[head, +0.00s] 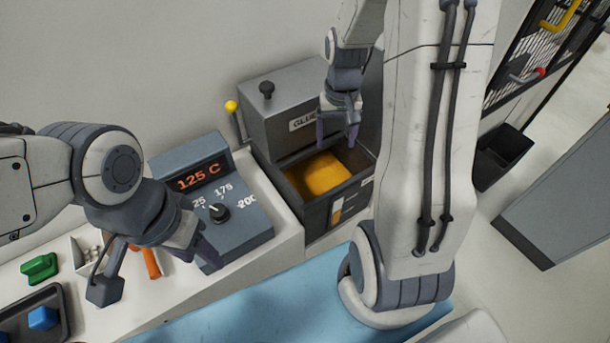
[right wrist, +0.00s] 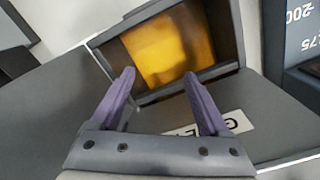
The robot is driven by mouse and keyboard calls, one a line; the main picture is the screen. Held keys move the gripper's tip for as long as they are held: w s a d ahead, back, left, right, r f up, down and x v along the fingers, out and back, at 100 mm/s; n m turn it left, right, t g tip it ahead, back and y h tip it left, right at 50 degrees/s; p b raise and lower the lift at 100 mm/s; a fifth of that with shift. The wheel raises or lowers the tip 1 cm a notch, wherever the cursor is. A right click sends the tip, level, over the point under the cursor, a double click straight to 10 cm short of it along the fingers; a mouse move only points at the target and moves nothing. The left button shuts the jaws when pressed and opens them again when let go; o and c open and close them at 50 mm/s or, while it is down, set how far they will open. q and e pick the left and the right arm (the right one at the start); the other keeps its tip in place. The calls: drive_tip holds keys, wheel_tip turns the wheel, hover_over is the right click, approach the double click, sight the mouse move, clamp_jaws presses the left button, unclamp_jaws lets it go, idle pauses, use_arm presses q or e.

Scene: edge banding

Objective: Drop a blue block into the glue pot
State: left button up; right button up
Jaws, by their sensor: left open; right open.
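The glue pot (head: 360,183) is a grey box labelled GLUE with an open front well of amber glue (head: 318,174); the glue (right wrist: 165,50) also shows in the right wrist view. My right gripper (head: 337,138) is over the pot, fingers apart, with nothing between them; its open fingers (right wrist: 159,76) point at the well in the right wrist view. A blue block (head: 43,318) lies in a dark tray (head: 62,298) at the lower left. My left gripper (head: 157,272) is open and empty, to the right of the tray and in front of the control box.
A grey control box (head: 240,222) with a dial reads 125 C beside the pot. A green piece (head: 39,268), an orange piece (head: 150,262) and a light container (head: 90,252) are near my left gripper. A yellow-knobbed lever (head: 233,108) stands beside the pot. A blue surface (head: 270,310) lies in front.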

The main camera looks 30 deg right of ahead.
drive_tip(key=shift+r, duration=2.4)
drive_tip(key=s+a+n+b, duration=0.1)
drive_tip(key=s+a+n, duration=0.1)
drive_tip(key=a, duration=0.5)
drive_tip(key=s+a+n+b, duration=0.1)
drive_tip(key=s+a+n, duration=0.15)
drive_tip(key=a, duration=0.35)
drive_tip(key=s+a+f+n+y+b, duration=0.1)
drive_tip(key=s+a+n+b, duration=0.1)
drive_tip(key=s+a+n, duration=0.5)
drive_tip(key=s+a, duration=0.4)
drive_tip(key=s, duration=0.2)
drive_tip(key=shift+s+a, duration=0.15)
drive_tip(key=shift+s, duration=0.25)
